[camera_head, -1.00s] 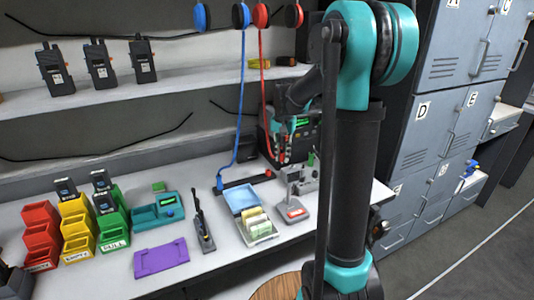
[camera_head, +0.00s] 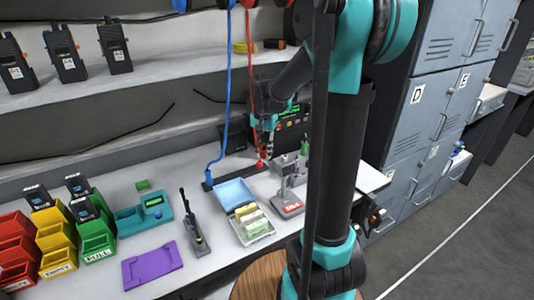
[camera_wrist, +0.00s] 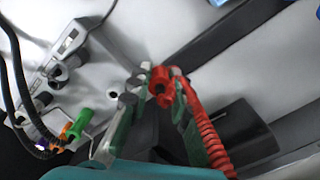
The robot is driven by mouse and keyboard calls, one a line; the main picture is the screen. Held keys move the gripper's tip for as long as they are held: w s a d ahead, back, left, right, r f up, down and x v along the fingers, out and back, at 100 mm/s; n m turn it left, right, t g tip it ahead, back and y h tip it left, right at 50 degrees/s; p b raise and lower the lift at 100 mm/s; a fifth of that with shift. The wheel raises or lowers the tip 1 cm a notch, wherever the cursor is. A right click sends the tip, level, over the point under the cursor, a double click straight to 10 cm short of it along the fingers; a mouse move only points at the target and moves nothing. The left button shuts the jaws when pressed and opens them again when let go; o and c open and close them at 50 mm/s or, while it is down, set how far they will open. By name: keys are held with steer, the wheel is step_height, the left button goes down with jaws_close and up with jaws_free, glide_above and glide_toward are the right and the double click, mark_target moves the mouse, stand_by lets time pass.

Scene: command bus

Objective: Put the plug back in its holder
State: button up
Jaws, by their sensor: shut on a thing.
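A red plug (camera_wrist: 160,86) with a coiled red cable (camera_wrist: 208,130) is between the fingers of my gripper (camera_wrist: 150,100) in the wrist view. My gripper is shut on it. In the head view my gripper (camera_head: 266,142) is low over the back of the bench, with the red plug (camera_head: 260,164) at the right end of a dark bar-shaped holder (camera_head: 232,179). A blue plug (camera_head: 208,178) stands at the bar's left end. In the wrist view the dark bar (camera_wrist: 235,42) runs past the fingers. I cannot tell whether the red plug touches it.
A black device with a green display (camera_head: 292,120) stands behind my gripper. A grey stand (camera_head: 288,193) is to the right. An open blue-lidded case (camera_head: 250,226) sits in front. A blue cord (camera_head: 228,95) and a red cord (camera_head: 250,70) hang from above.

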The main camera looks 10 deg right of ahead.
steer(key=shift+w+a+f, duration=0.15)
steer(key=shift+w+a, duration=0.05)
steer(key=shift+w, duration=0.4)
steer(key=shift+w+a+f, duration=0.1)
steer(key=shift+w+a, duration=0.05)
steer(key=shift+w, duration=0.4)
steer(key=shift+w+a+f, duration=0.2)
steer(key=shift+w+f, duration=0.4)
steer(key=shift+f, duration=0.05)
steer(key=shift+f, duration=1.2)
stand_by(1.0)
steer(key=o, duration=1)
steer(key=shift+r, duration=0.1)
